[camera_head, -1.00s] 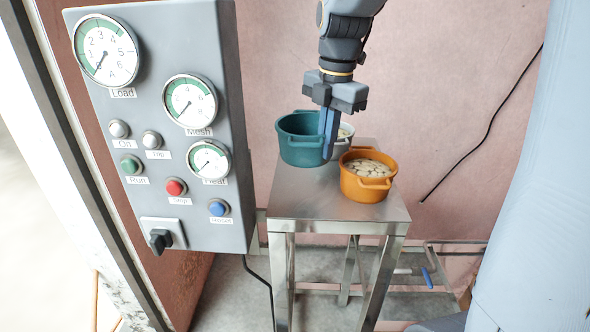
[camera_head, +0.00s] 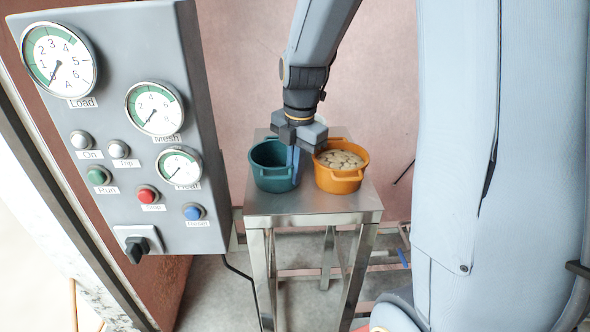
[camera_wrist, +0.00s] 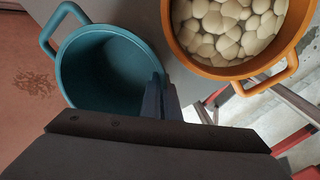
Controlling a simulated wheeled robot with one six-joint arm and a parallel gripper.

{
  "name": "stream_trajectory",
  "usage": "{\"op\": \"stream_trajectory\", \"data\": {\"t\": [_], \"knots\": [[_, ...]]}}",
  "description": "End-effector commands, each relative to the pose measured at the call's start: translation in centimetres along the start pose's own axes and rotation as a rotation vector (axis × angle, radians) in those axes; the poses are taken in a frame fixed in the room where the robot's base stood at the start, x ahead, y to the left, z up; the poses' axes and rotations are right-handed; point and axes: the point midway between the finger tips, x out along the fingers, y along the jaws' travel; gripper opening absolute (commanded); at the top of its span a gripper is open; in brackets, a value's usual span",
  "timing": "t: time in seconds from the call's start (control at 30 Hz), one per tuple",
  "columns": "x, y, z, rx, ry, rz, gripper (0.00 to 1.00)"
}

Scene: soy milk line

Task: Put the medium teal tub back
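The teal tub (camera_head: 268,175) is at the left of the steel stand's top, upright and looking empty. In the wrist view the teal tub (camera_wrist: 85,65) shows its open inside and one loop handle at the upper left. My gripper (camera_head: 294,165) points down at the tub's right rim. In the wrist view my gripper (camera_wrist: 161,100) has its blue fingers close together on the rim, shut on the tub's wall. The tub seems to be at the stand's surface; I cannot tell whether its full weight rests there.
An orange tub (camera_head: 338,180) filled with pale beans stands close to the right of my gripper. The steel stand (camera_head: 310,208) has a bare strip along its front. A grey control panel (camera_head: 120,130) with gauges and buttons stands at the left.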

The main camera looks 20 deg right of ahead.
Motion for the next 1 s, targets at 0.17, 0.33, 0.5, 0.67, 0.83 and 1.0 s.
{"op": "stream_trajectory", "data": {"t": [0.17,0.33,0.5,0.67,0.83,1.0], "knots": [[0.0,0.0,0.0,0.0,-0.001,0.001,0.0],[0.3,0.0,0.0,0.0,0.0,0.001,0.04],[0.2,0.0,0.0,0.0,-0.001,0.001,0.21],[0.2,0.0,0.0,0.0,-0.001,0.001,0.21],[-0.3,0.1,0.0,0.0,-0.002,0.002,0.21],[-2.4,0.2,0.1,-0.001,-0.004,0.005,0.21]]}}
